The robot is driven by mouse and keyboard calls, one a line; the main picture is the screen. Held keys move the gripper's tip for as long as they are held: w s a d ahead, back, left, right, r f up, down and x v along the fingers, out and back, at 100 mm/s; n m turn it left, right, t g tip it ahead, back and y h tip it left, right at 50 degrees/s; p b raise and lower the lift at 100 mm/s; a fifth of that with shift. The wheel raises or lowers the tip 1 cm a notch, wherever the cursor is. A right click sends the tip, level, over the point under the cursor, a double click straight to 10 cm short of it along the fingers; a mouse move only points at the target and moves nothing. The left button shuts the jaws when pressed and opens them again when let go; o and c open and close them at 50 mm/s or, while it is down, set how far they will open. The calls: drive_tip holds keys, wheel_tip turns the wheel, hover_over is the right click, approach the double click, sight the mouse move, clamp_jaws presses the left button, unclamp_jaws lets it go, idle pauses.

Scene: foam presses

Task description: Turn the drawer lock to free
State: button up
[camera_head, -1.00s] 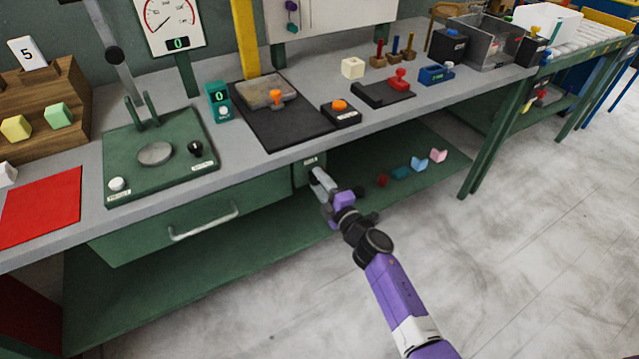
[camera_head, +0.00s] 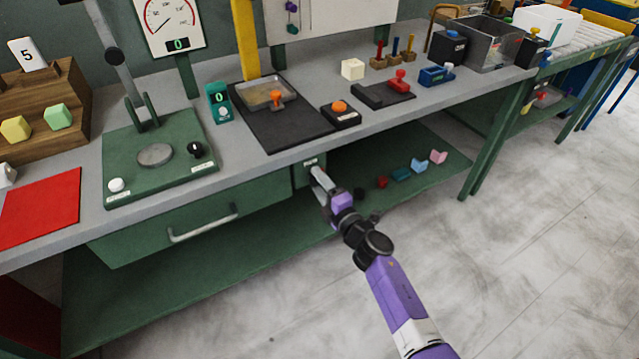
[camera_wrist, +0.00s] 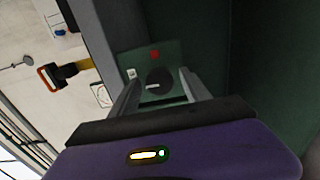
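The drawer lock is a dark round knob (camera_wrist: 161,77) with a short pale mark, set on a green plate (camera_wrist: 181,56). In the head view the lock plate (camera_head: 309,162) is right of the green drawer (camera_head: 180,220), which looks closed. My gripper (camera_head: 318,176) is in front of the plate and hides the knob there. In the wrist view its fingers stand apart on either side of the knob, with visible gaps. Contact with the knob is not clear.
The bench top (camera_head: 250,163) overhangs the lock. The drawer handle (camera_head: 203,226) sticks out to the left. Small coloured blocks (camera_head: 401,173) lie on the lower shelf (camera_head: 440,140) to the right. The floor in front is clear.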

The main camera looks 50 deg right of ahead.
drive_tip(key=shift+s, duration=0.1)
drive_tip(key=v, duration=0.7)
drive_tip(key=shift+s, duration=0.3)
drive_tip(key=shift+a, duration=0.1)
idle(0.5)
